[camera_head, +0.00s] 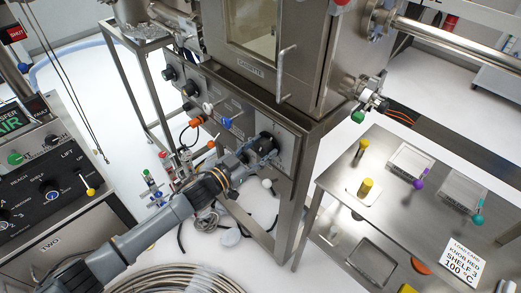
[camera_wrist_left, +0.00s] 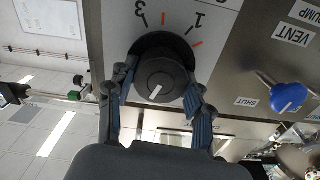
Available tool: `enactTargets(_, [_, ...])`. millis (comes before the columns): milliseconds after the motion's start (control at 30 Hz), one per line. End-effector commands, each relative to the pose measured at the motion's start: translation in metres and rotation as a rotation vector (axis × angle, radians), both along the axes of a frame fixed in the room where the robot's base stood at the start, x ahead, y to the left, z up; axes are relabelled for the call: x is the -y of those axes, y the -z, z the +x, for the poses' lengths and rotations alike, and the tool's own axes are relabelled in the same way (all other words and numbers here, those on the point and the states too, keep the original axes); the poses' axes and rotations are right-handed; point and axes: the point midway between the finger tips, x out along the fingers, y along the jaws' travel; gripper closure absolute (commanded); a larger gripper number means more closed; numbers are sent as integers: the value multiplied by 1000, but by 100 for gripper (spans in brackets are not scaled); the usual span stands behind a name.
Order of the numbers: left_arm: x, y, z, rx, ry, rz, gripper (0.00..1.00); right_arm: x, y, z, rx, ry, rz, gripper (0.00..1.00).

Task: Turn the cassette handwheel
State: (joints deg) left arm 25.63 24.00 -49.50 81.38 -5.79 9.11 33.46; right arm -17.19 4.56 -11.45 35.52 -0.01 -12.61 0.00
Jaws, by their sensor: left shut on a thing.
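A round black knob (camera_wrist_left: 161,75) with a white pointer line sits on the steel front panel, beside a white scale marked 1 and 3 with orange ticks. I take it for the cassette handwheel. In the wrist view, where lettering is upside down, the pointer slants to the lower left. My left gripper (camera_wrist_left: 160,97) is shut on this knob, one finger on each side. In the head view the gripper (camera_head: 262,148) reaches the panel below the chamber labelled CASSETTE (camera_head: 250,68), and the knob (camera_head: 268,139) is mostly hidden by it. My right gripper is not in view.
A blue-handled valve (camera_wrist_left: 288,97) near the VENT and SHUT labels is beside the knob; it also shows in the head view (camera_head: 227,122). A steel table (camera_head: 336,187) with trays and coloured pegs stands at right. Coiled hose (camera_head: 175,278) lies on the floor.

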Motion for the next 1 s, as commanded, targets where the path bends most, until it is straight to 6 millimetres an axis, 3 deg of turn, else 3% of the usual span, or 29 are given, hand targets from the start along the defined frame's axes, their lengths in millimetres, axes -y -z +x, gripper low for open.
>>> enactTargets(367, [0,-1,0,43,-1,40,80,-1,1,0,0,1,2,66])
enactTargets(400, [0,-1,0,43,-1,40,43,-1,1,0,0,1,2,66])
enactTargets(500, [0,-1,0,42,-1,39,26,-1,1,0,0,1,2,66])
enactTargets(833, [-1,0,-1,40,-1,39,26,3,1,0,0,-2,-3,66])
enactTargets(1000, [-15,1,-14,39,-1,40,26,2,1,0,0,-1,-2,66])
